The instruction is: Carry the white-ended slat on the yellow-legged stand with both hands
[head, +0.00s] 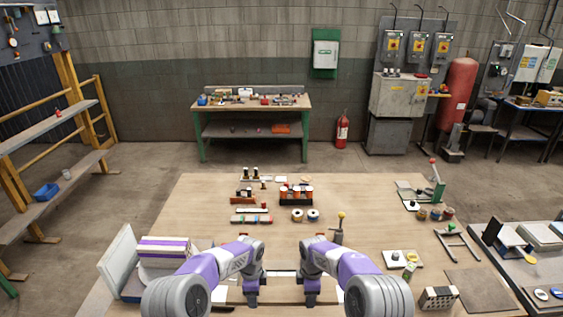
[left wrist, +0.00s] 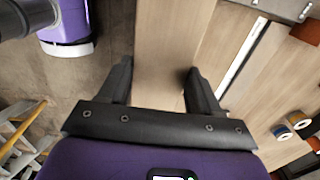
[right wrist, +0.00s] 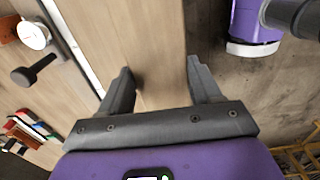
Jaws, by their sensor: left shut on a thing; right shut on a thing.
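My left gripper (head: 252,299) and right gripper (head: 312,299) are side by side over the near edge of the table. In the left wrist view, a pale wooden slat (left wrist: 168,45) lies between the fingers of my left gripper (left wrist: 160,82), which is shut on it. In the right wrist view, the slat (right wrist: 155,45) also lies between the fingers of my right gripper (right wrist: 160,82), shut on it. I cannot make out its white ends or any yellow-legged stand. My arms hide much of it in the head view.
The wooden table (head: 370,215) holds several small items. White and purple boxes (head: 163,252) stand at its left, a hollow brick (head: 438,297) at its near right. A small yellow-knobbed post (head: 339,230) stands ahead of my right gripper. A grey side table (head: 510,265) stands at right.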

